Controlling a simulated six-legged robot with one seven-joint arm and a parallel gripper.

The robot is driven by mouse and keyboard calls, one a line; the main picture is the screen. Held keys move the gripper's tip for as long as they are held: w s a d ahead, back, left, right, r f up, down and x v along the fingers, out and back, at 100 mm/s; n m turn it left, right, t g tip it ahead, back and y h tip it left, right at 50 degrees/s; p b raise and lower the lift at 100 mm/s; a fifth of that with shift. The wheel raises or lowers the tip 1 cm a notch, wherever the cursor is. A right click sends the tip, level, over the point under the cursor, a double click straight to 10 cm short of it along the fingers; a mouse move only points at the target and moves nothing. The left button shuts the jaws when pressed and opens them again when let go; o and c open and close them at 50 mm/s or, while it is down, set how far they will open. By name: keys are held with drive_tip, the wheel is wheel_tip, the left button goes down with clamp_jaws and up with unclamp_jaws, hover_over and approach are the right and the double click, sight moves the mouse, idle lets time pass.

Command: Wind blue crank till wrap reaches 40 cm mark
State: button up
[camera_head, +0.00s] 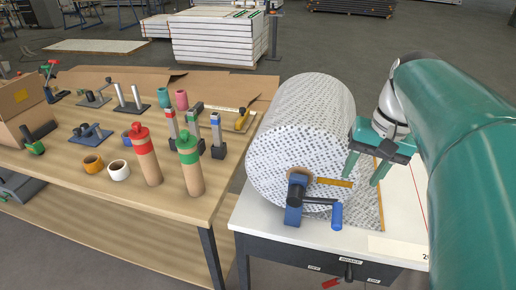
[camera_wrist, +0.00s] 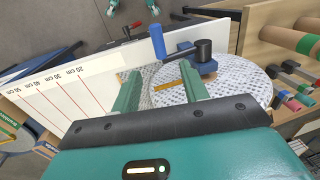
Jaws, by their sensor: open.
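A big roll of grey-white bubble wrap (camera_head: 310,112) lies on the white table, and it also shows in the wrist view (camera_wrist: 248,92). The blue crank (camera_head: 337,215) has a blue grip, a dark arm and a blue bracket at the roll's near end; its grip shows in the wrist view (camera_wrist: 157,41). A short wrap sheet lies flat beside the roll. Red lines marked 20 to 50 cm (camera_wrist: 60,92) cross the tabletop; the sheet's edge appears near the 20 cm line, partly behind my finger. My gripper (camera_head: 363,174) is open and empty, above the sheet beside the roll.
A wooden bench (camera_head: 75,190) at the left holds red and green capped tubes, tape rolls, a cardboard box and several small tools. White stacked panels (camera_head: 215,40) stand behind. A drawer front with a dark knob is under the white table's near edge.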

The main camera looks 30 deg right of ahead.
sight(339, 214)
drive_tip(key=f, duration=0.4)
drive_tip(key=a+f, duration=0.1)
drive_tip(key=f, duration=0.4)
drive_tip(key=w+f, duration=0.1)
drive_tip(key=f, duration=0.3)
drive_tip(key=shift+w+a+f, duration=0.1)
drive_tip(key=shift+a+f, duration=0.1)
drive_tip(key=shift+f, duration=0.15)
drive_tip(key=shift+c, duration=0.4)
clamp_jaws()
